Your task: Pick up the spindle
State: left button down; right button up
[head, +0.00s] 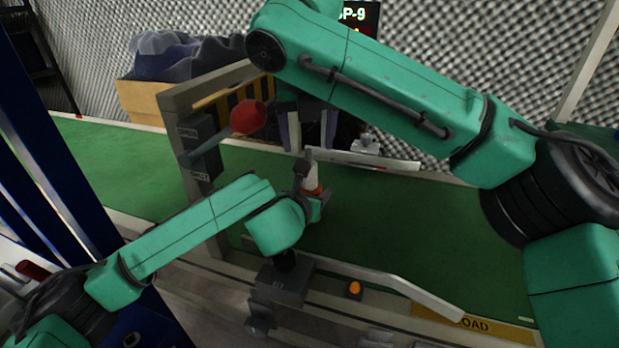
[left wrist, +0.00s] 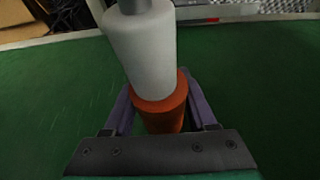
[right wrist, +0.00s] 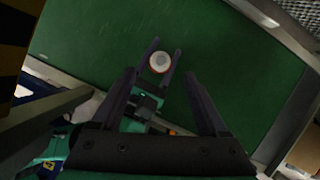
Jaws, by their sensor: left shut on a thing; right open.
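The spindle (head: 312,180) has a white body, an orange lower part and a grey top. In the left wrist view the spindle (left wrist: 140,50) stands nearly upright over the green belt. My left gripper (head: 316,203) is shut on its orange part (left wrist: 162,108), one finger on each side. My right gripper (head: 309,148) is open and empty above the spindle, pointing down. In the right wrist view the spindle's round top (right wrist: 160,62) shows just beyond my open right fingertips (right wrist: 161,76). Whether its base touches the belt is hidden.
The green belt (head: 400,215) runs across, with metal guide rails (head: 410,285) along it. A frame with black-yellow stripes (head: 225,97) stands at left, near a red ball-shaped thing (head: 248,117). A cardboard box (head: 140,103) with dark foam sits behind. The belt at right is clear.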

aim_at(309, 159)
jog(key=x, duration=0.8)
jog(key=shift+f, duration=0.15)
grip_shut()
